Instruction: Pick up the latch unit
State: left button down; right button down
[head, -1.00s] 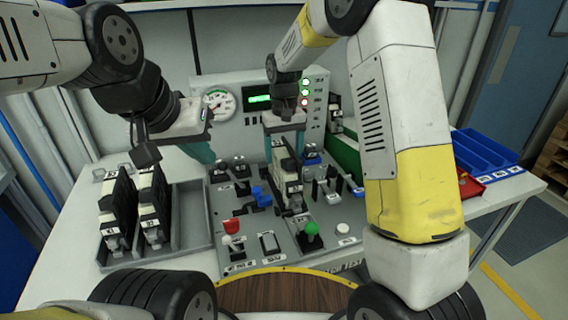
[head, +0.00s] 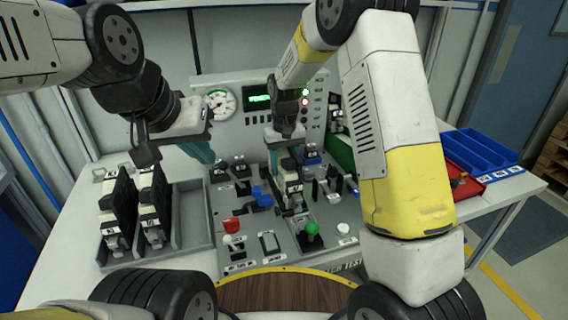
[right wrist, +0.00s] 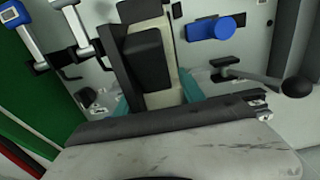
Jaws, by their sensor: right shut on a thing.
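A black and cream unit (head: 291,190), which I take to be the latch unit, stands on the grey panel in the head view. My right gripper (head: 284,160) is over its top and shut on it. In the right wrist view the unit (right wrist: 148,60) sits between the teal fingers of the right gripper (right wrist: 158,98). Its lower end is hard to make out, so I cannot tell if it touches the panel. My left gripper (head: 200,150) hangs above the back left of the panel, apart from the unit. Its finger gap is not clear.
A grey tray (head: 190,238) at left holds two black and white units (head: 118,212). The panel (head: 225,205) carries a blue handle (head: 261,197), a red knob (head: 231,226) and a green knob (head: 312,228). Blue bins (head: 480,150) stand at right.

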jog(key=shift+r, duration=0.1)
notch_tip(320, 180, up, 19)
dwell(0.9)
jog(key=shift+r, duration=0.1)
